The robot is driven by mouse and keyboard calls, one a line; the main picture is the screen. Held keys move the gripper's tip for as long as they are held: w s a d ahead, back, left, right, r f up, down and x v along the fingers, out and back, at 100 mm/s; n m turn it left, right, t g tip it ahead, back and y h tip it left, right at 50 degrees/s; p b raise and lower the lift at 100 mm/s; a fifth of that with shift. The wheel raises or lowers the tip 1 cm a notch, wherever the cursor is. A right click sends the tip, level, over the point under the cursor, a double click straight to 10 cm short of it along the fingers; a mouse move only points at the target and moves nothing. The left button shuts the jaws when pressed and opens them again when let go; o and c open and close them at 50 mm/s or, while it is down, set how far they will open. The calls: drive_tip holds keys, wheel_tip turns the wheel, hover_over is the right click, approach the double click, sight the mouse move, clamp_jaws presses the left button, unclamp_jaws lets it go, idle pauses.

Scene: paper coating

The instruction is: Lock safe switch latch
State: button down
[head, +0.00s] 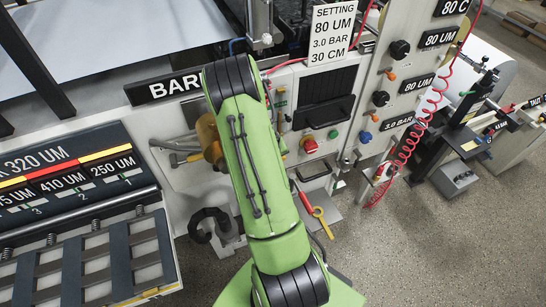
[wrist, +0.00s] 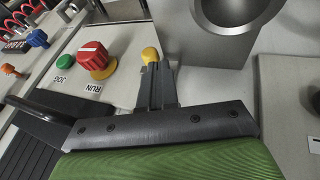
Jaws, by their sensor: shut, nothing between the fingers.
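A red switch knob (wrist: 95,58) on a yellow base sits on the pale panel in the wrist view, marked RUN and JOG. A green button (wrist: 68,61) is beside it. The red knob also shows in the head view (head: 309,144), right of my green arm. My gripper (wrist: 155,76) is shut, its dark fingers pointing up the picture, right of the red knob and apart from it. A small rounded yellow knob (wrist: 150,54) shows at the fingertips; I cannot tell whether they touch it. I cannot tell for sure which part is the latch. The arm hides my gripper in the head view.
A grey round metal cup (wrist: 235,12) stands close at upper right in the wrist view. A black slotted box (head: 325,95) is above the red knob in the head view. A coiled red hose (head: 408,150) hangs at right. Open floor (head: 450,240) lies at lower right.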

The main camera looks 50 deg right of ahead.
drive_tip(key=shift+x, duration=1.2)
drive_tip(key=s+d, duration=0.1)
drive_tip(key=d, duration=0.1)
drive_tip(key=s+d+b, duration=0.1)
drive_tip(key=shift+s+d+b, duration=0.15)
drive_tip(key=shift+d+b, duration=0.15)
drive_tip(key=shift+d, duration=0.1)
